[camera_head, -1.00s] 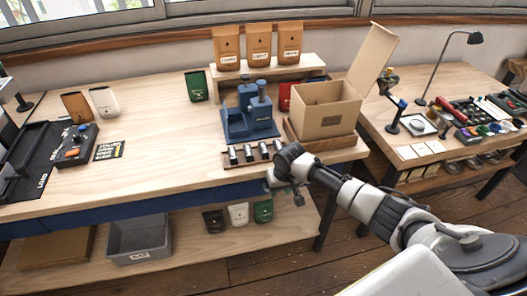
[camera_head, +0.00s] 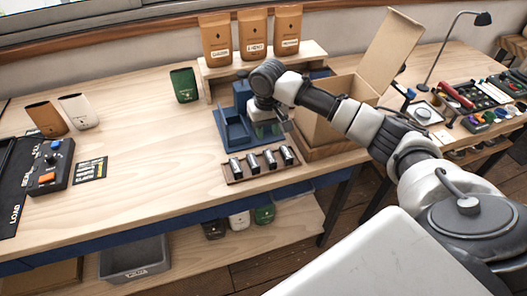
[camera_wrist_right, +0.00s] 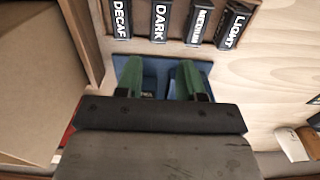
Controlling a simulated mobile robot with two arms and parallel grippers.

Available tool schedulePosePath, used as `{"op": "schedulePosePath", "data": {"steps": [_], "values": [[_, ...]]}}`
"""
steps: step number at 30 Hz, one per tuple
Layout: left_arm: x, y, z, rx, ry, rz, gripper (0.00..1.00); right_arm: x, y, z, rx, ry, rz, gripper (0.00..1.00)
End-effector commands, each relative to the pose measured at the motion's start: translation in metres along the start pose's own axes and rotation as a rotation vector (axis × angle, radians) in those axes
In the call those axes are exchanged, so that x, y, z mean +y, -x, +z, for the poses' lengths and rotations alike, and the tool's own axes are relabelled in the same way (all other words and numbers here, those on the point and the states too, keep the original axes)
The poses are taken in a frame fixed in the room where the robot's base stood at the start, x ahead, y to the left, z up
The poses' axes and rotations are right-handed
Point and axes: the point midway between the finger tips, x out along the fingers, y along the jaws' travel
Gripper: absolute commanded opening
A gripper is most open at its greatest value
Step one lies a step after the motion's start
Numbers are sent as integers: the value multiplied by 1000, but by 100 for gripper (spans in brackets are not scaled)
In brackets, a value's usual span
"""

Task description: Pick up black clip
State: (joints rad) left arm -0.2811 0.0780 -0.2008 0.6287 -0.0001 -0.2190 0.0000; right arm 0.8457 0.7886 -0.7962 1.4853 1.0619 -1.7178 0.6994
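I cannot surely pick out a black clip in either view. My right gripper (camera_head: 266,131) is over the blue press (camera_head: 232,128), partly hiding it. In the right wrist view its two green fingers (camera_wrist_right: 159,72) stand apart over the press's blue base (camera_wrist_right: 158,82), with nothing seen held between them. Small black labelled blocks sit in a row on a wooden rack (camera_head: 238,180) in front of the press. In the wrist view they read DECAF (camera_wrist_right: 121,18), DARK (camera_wrist_right: 161,20), MEDIUM (camera_wrist_right: 199,22) and LIGHT (camera_wrist_right: 234,26). My left gripper is out of view.
An open cardboard box (camera_head: 318,128) stands right of the press, close to my right arm. A shelf with brown bags (camera_head: 252,36) is behind. A green bag (camera_head: 184,85) and a control box (camera_head: 55,168) are further left. The table's middle left is clear.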

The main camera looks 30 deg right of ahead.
Motion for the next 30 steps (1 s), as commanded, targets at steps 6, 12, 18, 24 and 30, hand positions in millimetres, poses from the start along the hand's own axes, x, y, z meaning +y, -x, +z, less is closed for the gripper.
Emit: {"op": "schedulePosePath", "data": {"steps": [6, 12, 18, 24, 30], "values": [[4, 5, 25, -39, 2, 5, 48, 0, -35, 1, -4, 1, 1, 38], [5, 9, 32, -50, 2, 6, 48, 0, -49, 2, -2, 1, 1, 38], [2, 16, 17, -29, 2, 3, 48, 1, -79, 8, -4, 1, 1, 38], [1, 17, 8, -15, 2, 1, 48, 1, -95, 8, -1, 1, 1, 38], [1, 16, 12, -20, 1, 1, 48, 1, -96, 8, 0, 2, 1, 38]]}}
